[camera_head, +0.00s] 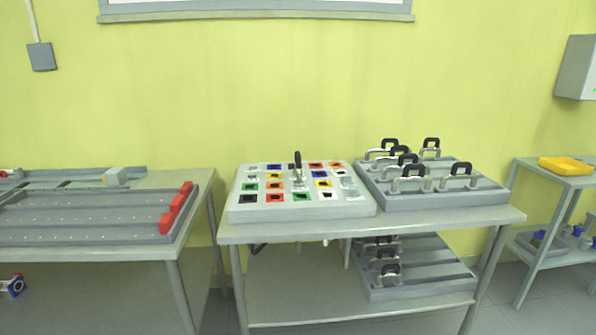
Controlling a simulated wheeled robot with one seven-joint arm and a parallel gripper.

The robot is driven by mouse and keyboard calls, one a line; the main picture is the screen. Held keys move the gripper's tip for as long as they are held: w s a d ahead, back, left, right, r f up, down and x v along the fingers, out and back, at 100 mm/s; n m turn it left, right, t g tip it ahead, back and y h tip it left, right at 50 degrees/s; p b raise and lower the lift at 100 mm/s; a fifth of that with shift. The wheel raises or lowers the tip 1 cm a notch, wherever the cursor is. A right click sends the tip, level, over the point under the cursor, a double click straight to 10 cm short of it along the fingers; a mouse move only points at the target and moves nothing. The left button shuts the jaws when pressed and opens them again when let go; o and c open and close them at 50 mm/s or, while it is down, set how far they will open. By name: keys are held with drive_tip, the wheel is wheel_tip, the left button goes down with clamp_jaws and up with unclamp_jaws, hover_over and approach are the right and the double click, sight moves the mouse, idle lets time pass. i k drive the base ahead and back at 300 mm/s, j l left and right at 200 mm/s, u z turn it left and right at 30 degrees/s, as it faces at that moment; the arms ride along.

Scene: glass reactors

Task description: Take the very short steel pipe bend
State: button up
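Several steel pipe bends with black handles stand on the grey grooved rack (480,196) on the right of the middle table. They differ in length; wider ones stand at the left, such as the front-left bend (410,183). Narrower ones are the back-right bend (431,149) and the front-right bend (457,179). More small bends (389,276) stand on a second grey rack on the lower shelf, partly hidden under the tabletop. One bend (298,170) stands in the white board, seen nearly end-on. I cannot tell which is the very short one. My gripper is not in view.
The white board (300,214) with coloured square sockets fills the table's left half. A left table (190,225) holds a grey fixture with red blocks (174,208). A yellow tray (565,166) lies on a right-hand shelf unit. Gaps separate the tables.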

sight(297, 173)
drive_tip(key=i+l+u, duration=0.7)
drive_tip(key=i+l, duration=0.3)
